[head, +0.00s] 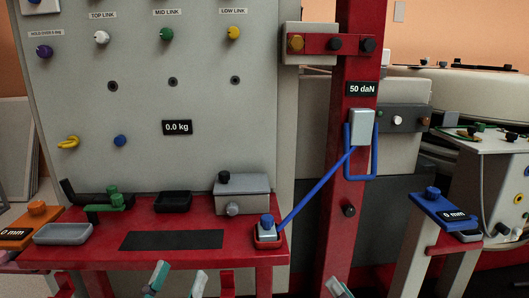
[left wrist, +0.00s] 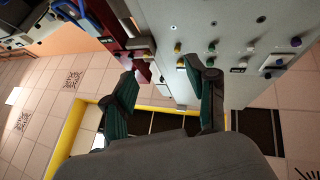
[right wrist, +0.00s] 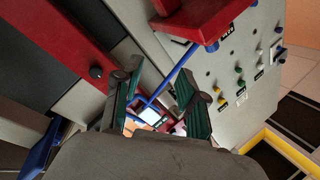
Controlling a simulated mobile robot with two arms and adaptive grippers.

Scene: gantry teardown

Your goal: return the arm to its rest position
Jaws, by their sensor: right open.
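My left gripper (head: 177,272) shows only its fingertips at the bottom of the head view, in front of the red bench. In the left wrist view its two green-padded fingers (left wrist: 164,82) are spread apart with nothing between them. My right gripper (head: 336,284) shows only a fingertip at the bottom edge of the head view, right of the bench and in front of the red post. In the right wrist view its fingers (right wrist: 155,82) stand apart and hold nothing. The blue cable lies in the background of that gap. Most of both arms is out of view.
A red bench (head: 190,258) with trays and small blocks stands below the grey knob panel (head: 130,100). A blue cable (head: 315,187) runs from a blue-topped plug (head: 267,228) to a white block (head: 362,127) on the red post (head: 338,240). A blue bracket (head: 440,212) is at right.

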